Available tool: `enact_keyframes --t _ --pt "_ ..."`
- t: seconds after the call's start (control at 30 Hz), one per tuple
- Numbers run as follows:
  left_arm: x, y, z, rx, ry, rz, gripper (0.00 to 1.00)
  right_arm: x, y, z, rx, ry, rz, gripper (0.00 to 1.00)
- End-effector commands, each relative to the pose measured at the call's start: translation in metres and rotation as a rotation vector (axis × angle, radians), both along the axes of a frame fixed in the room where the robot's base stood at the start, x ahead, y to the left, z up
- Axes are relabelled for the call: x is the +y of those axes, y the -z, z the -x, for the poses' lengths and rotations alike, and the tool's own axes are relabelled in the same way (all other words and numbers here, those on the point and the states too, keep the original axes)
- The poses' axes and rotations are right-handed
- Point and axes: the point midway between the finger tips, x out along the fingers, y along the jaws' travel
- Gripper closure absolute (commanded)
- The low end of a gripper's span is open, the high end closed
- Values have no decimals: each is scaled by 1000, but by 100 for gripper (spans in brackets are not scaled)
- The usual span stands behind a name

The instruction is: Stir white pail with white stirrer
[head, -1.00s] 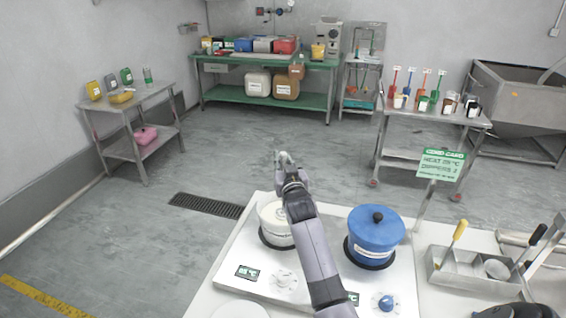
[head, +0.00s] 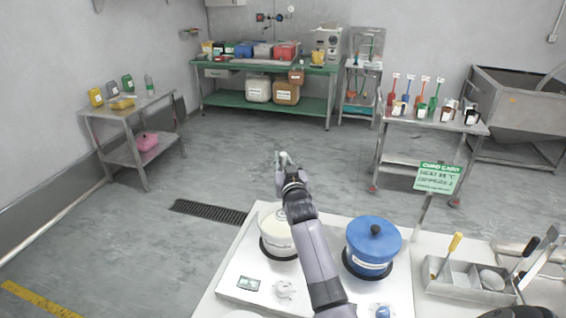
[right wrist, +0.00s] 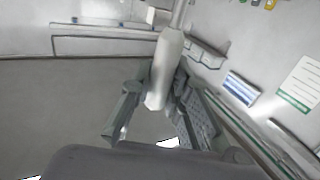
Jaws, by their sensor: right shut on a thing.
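The white pail (head: 270,240) stands on the left burner of the white hob, partly hidden behind my right arm. My right gripper (head: 284,162) is above and beyond the pail in the head view. In the right wrist view, my right gripper (right wrist: 160,112) is shut on the pale handle of the white stirrer (right wrist: 166,62), and a thin grey shaft runs up out of the picture. The stirrer's far end is not visible, so I cannot tell whether it touches the pail. My left gripper is not in view.
A blue lidded pot (head: 374,240) stands on the right burner close beside my arm. A metal caddy (head: 470,275) with tools is at the right. A green-and-white card (head: 438,178) stands behind it. Side tables with containers line the room, with open floor between.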

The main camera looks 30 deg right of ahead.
Motion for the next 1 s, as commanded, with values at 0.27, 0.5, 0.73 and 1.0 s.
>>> enact_keyframes --t 0.27,0.5,0.73,1.0 --pt "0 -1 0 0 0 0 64 0 -1 0 -2 0 1 100" --pt "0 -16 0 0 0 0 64 0 -19 0 -3 0 1 100" --pt "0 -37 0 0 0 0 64 0 -43 0 -2 0 2 100" --pt "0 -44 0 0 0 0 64 0 -51 0 -1 0 0 100"
